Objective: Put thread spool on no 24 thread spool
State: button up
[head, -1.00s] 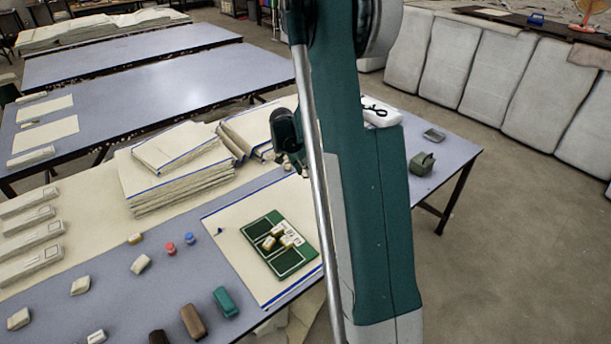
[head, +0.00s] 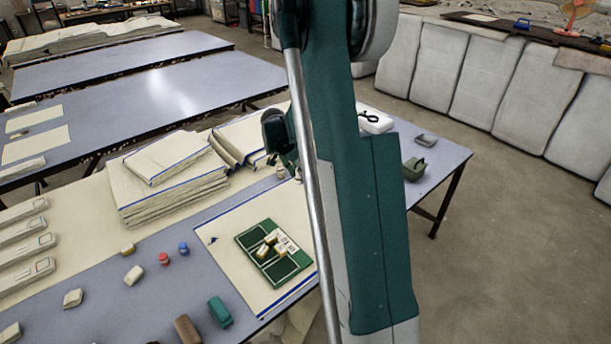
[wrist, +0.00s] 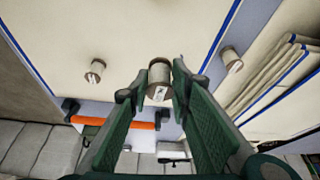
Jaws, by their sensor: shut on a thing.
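My gripper (wrist: 158,88) is shut on a thread spool (wrist: 159,75) in the wrist view. The spool has a brown end and a pale label whose number I cannot read. A second thread spool (wrist: 95,70) stands on the cream cloth to the left, apart from the gripper. A third thread spool (wrist: 231,58) stands to the right, beyond the cloth's blue edge and near folded cloth. I cannot tell which is no 24. In the head view my arm hides the gripper's fingertips, and a small pale spool (head: 281,172) shows beside the arm.
Stacked folded cloth (head: 175,180) lies left of the arm. A green board (head: 275,253) with small pale blocks lies on the cream sheet. An orange-handled tool (wrist: 140,125) shows below the held spool in the wrist view.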

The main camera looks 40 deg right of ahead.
jog(key=s+d+r+p, duration=0.4)
jog(key=s+d, duration=0.6)
jog(key=s, duration=0.4)
jog(key=shift+r+n, duration=0.3)
jog(key=shift+r, duration=0.4)
jog(key=shift+f+b, duration=0.35)
jog(key=shift+f, duration=2.75)
jog(key=shift+f, duration=0.1)
jog(key=shift+f+b, duration=0.35)
jog(key=shift+f, duration=1.45)
jog(key=shift+f, duration=0.2)
jog(key=o, duration=0.8)
